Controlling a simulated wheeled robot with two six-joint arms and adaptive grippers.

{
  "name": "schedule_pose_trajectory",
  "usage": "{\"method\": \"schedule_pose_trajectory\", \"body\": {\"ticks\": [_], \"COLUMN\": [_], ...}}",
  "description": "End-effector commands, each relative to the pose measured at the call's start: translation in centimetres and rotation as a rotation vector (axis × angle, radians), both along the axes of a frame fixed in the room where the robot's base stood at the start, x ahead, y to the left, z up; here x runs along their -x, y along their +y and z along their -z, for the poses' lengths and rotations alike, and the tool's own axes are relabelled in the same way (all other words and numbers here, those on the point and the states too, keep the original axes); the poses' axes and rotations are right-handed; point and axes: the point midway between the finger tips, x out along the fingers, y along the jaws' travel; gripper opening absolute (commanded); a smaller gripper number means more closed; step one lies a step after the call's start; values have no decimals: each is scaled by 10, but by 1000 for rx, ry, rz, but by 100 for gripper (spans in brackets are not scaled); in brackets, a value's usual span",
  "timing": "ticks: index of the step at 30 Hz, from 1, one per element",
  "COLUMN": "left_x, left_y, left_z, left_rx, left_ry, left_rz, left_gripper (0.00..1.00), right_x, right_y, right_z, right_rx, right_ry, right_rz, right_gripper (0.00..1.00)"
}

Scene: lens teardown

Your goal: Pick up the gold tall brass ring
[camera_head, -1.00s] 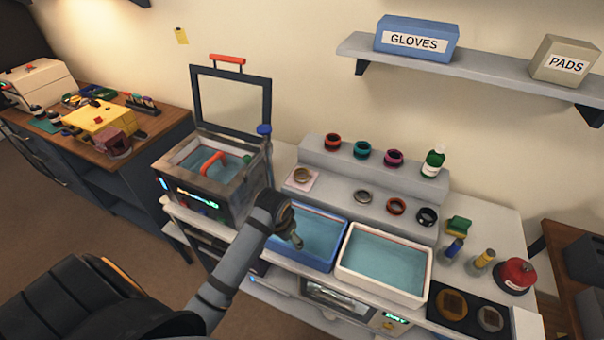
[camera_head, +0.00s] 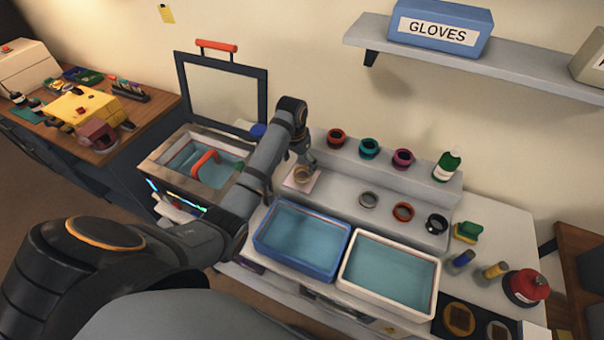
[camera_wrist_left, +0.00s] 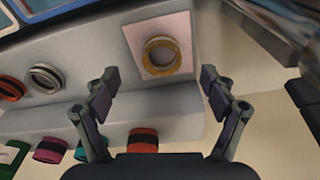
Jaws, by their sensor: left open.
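The gold brass ring (camera_head: 303,174) lies on a small pale square pad (camera_head: 290,184) at the left end of the lower step. In the left wrist view the ring (camera_wrist_left: 162,66) sits on its pad (camera_wrist_left: 137,38), above and between the fingertips, with its hole facing the camera. My left gripper (camera_head: 305,158) hangs just behind and above the ring in the head view. In the left wrist view the left gripper (camera_wrist_left: 158,76) is open, with nothing between its fingers and a gap to the ring. My right gripper does not show.
On the lower step stand a silver ring (camera_head: 368,199), an orange ring (camera_head: 403,211) and a black ring (camera_head: 436,223). Red (camera_head: 336,138), teal (camera_head: 369,148) and magenta (camera_head: 402,158) rings line the upper step. Blue (camera_head: 258,240) and white (camera_head: 343,277) water trays lie in front.

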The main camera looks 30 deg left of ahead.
Motion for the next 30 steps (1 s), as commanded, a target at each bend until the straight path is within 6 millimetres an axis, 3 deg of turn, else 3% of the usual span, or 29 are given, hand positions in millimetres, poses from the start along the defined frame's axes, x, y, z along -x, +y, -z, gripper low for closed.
{"method": "schedule_pose_trajectory", "body": {"ticks": [3,9,11,15,19,23,30], "left_x": [-1,-3,-6,-9,-10,-10,-10], "left_y": [0,-3,-5,-5,-5,-5,-5], "left_z": [7,19,30,52,59,59,58], "left_rx": [-1,2,2,-1,-2,-2,-2], "left_ry": [0,3,3,1,-1,-2,-2], "left_rz": [0,-1,-1,0,0,0,0], "left_gripper": [84,84,84,84,84,84,54], "right_x": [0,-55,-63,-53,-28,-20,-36], "right_y": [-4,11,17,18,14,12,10], "right_z": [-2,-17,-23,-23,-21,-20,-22], "right_rx": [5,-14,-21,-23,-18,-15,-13], "right_ry": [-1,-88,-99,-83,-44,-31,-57], "right_rz": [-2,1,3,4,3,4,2], "right_gripper": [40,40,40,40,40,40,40]}}
